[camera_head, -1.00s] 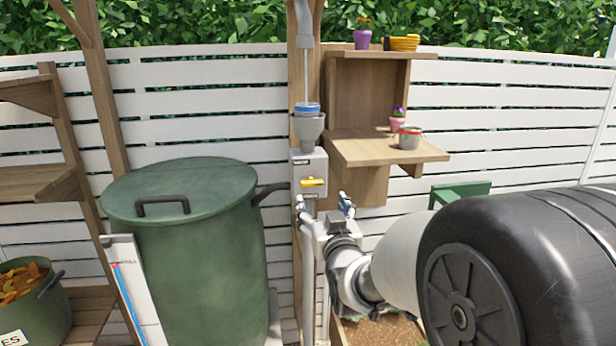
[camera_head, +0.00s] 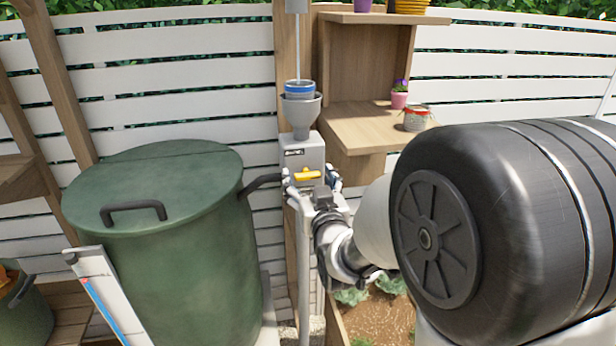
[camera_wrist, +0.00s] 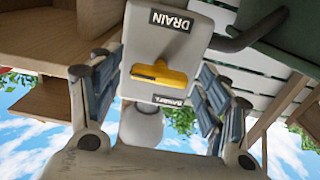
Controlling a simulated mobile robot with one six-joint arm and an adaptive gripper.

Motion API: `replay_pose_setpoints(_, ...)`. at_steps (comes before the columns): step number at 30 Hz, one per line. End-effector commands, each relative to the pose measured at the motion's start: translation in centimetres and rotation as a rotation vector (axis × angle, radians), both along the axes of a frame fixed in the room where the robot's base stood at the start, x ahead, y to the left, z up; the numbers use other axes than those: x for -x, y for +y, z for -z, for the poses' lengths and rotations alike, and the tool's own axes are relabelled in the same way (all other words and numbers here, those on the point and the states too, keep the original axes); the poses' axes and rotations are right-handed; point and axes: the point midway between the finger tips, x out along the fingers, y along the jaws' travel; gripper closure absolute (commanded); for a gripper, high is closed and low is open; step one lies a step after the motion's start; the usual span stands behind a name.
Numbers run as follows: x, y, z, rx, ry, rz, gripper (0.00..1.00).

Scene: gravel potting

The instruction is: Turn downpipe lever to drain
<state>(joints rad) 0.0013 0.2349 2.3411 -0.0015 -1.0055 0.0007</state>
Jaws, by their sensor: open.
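The yellow lever (camera_head: 307,174) sits crosswise on the front of the grey downpipe box (camera_head: 302,150). In the wrist view the lever (camera_wrist: 160,76) lies between a black DRAIN label (camera_wrist: 170,20) and a second label (camera_wrist: 169,100), which is hard to read. The lever points at neither label. My gripper (camera_head: 312,184) is open in front of the box, with its fingers spread on either side of the lever. In the wrist view the blue-grey finger pads stand left and right of the lever, apart from it. The gripper hides the lower part of the box in the head view.
A green lidded barrel (camera_head: 165,255) stands left of the box, joined by a dark pipe (camera_head: 261,184). A grey funnel (camera_head: 301,112) sits above the box. A wooden shelf (camera_head: 360,128) on the right holds a pink pot (camera_head: 399,100) and a tin (camera_head: 416,118).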

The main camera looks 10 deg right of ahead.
Motion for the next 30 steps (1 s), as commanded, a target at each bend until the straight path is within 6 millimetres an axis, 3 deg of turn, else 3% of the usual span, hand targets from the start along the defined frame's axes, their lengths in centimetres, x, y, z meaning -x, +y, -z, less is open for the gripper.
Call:
replay_pose_setpoints(3, 0.0, 0.0, 0.02, 0.0, 0.0, 0.0, 0.31)
replay_pose_setpoints(22, -0.02, 0.0, -0.01, 0.0, 0.0, 0.0, 0.73)
replay_pose_setpoints(30, -0.03, 0.0, 0.05, -0.021, -0.001, 0.0, 0.74)
